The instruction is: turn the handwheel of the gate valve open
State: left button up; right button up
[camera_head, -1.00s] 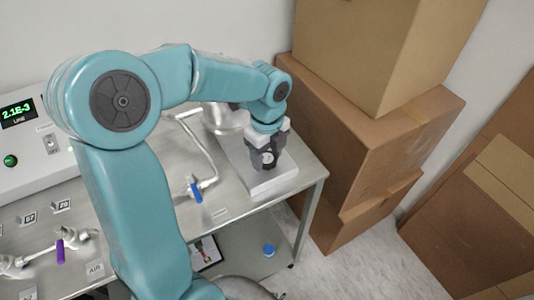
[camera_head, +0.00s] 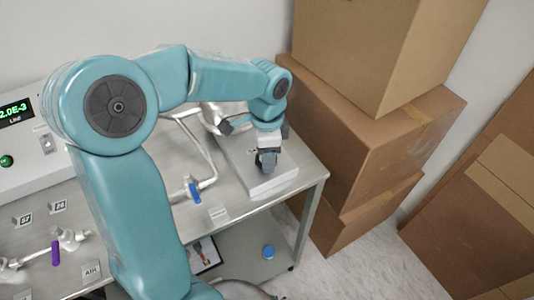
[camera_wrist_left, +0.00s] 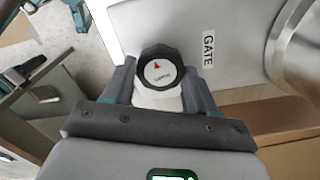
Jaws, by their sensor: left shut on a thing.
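The handwheel (camera_wrist_left: 161,67) of the gate valve is a black knurled knob with a white face and a red arrow. It shows in the left wrist view between the fingers of my left gripper (camera_wrist_left: 163,78), which is shut on it. The valve's pale flat body (camera_wrist_left: 230,35) carries a label reading GATE. In the head view my left gripper (camera_head: 267,160) points down over the pale valve block (camera_head: 268,184) at the right end of the bench, and hides the handwheel there. My right gripper is not in view.
Cardboard boxes (camera_head: 375,125) stand close to the bench's right edge. A bent pipe with a blue handle (camera_head: 194,193) lies left of the valve, and a purple handle (camera_head: 56,253) is farther left. A controller (camera_head: 22,140) with a green display sits at the back left.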

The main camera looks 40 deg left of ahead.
pick_arm(q)
jog(key=n, duration=0.4)
jog(key=shift+n+b, duration=0.3)
jog(key=n, duration=0.4)
jog(key=shift+a+n+b, duration=0.1)
jog(key=shift+n+b, duration=0.2)
jog(key=shift+b, duration=0.05)
jog(key=n, duration=0.4)
jog(key=shift+b, duration=0.35)
jog(key=n, duration=0.5)
jog(key=shift+b, duration=0.3)
jog(key=n, duration=0.3)
jog(key=shift+n, duration=0.3)
jog(key=n+b, duration=0.1)
jog(key=n, duration=0.3)
jog(key=shift+s, duration=0.1)
jog(key=n, duration=0.4)
jog(key=shift+n+b, duration=0.45)
jog(key=shift+n, duration=1.45)
